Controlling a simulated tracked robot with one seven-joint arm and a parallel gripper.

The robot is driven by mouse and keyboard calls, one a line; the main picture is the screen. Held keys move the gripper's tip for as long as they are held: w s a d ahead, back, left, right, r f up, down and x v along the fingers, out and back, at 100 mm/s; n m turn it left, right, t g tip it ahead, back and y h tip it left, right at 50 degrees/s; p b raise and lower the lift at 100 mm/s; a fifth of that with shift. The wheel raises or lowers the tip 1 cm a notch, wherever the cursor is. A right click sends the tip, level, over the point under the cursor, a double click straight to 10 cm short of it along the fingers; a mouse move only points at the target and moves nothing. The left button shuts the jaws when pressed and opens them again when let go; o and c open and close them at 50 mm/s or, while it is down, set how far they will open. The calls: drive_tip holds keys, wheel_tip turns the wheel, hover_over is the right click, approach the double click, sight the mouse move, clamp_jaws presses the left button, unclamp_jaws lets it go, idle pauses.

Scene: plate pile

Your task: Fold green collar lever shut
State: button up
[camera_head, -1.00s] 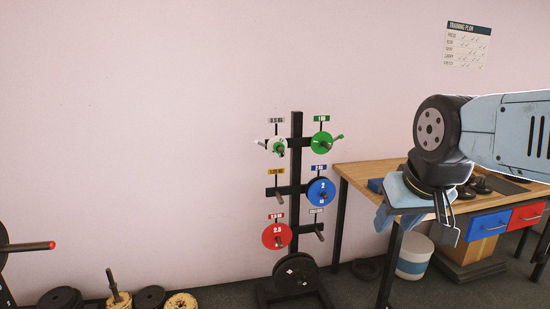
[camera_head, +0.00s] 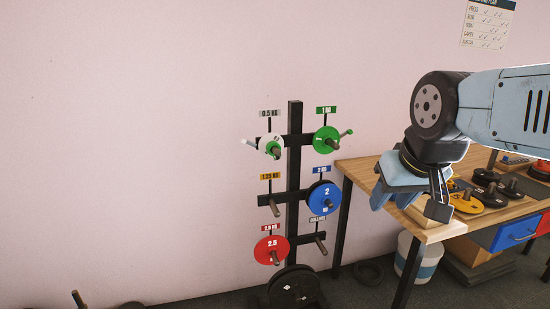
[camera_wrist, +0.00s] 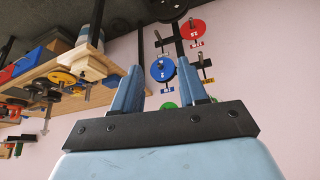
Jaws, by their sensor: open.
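A rack post (camera_head: 294,180) carries plates on short pegs. At its upper left peg, marked 0.5 KG, a white plate (camera_head: 264,142) has a green collar (camera_head: 273,148) in front, with a pale-tipped lever (camera_head: 249,142) sticking out left. At the upper right peg, a green plate (camera_head: 326,140) has a lever (camera_head: 346,132) sticking out right; its collar is hard to make out. My gripper (camera_head: 412,203) is open and empty, right of the rack and apart from it. In the wrist view its fingers (camera_wrist: 162,92) are spread, partly covering a green disc.
A blue plate (camera_head: 323,198) and a red plate (camera_head: 271,250) hang lower on the rack. A wooden bench (camera_head: 357,170) with several weights stands at right, close to my gripper. A white bucket (camera_head: 425,262) sits below it. The wall left of the rack is clear.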

drive_tip(key=shift+w, duration=0.2)
